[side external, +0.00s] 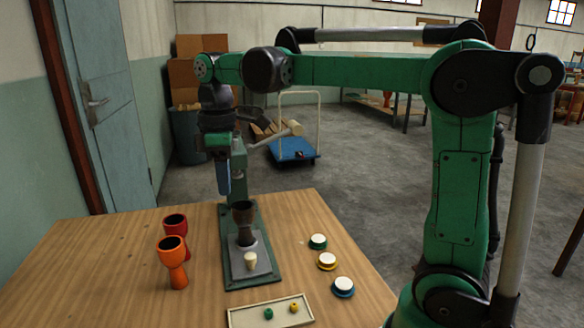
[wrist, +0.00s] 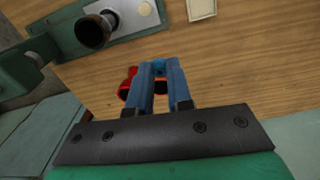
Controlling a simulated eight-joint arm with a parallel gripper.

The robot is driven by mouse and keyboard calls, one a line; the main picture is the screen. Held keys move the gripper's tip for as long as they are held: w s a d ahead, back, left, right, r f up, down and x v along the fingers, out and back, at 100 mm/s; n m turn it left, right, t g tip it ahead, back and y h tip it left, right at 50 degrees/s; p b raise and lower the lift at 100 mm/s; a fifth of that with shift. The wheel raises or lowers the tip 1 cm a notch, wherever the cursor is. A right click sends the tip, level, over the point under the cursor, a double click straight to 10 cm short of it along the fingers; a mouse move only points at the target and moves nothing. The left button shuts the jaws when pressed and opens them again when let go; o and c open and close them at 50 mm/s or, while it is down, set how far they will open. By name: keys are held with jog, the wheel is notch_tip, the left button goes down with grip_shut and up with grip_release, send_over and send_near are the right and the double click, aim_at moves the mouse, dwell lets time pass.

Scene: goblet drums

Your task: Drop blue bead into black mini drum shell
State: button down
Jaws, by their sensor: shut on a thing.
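The black mini drum shell (side external: 243,217) stands upright on the green press's base, its dark open mouth facing up. It also shows at the upper left of the wrist view (wrist: 94,30). My gripper (side external: 223,191) is above the table, left of the shell and higher than its rim. In the wrist view, my gripper's blue fingers (wrist: 159,68) are shut on the blue bead (wrist: 159,64), which shows as a small patch between the fingertips. The bead cannot be made out in the side view. The inside of the shell is too dark to tell.
A green press (side external: 240,165) rises behind the shell. Red (side external: 176,224) and orange (side external: 172,250) goblet shells stand left. A cream plug (side external: 251,260) is in front. Three white-topped discs (side external: 327,260) lie right.

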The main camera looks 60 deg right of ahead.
jog(key=w+d+f, duration=0.1)
jog(key=d, duration=0.2)
jog(key=w+d+f, duration=0.1)
jog(key=w+d, duration=0.1)
jog(key=d, duration=0.2)
jog(key=w+d+f, duration=0.1)
jog(key=d, duration=0.3)
jog(key=shift+w, duration=0.4)
jog(key=shift+f, duration=2.8)
jog(key=c, duration=0.7)
grip_release()
jog(key=shift+r, duration=0.1)
jog(key=shift+r, duration=2.7)
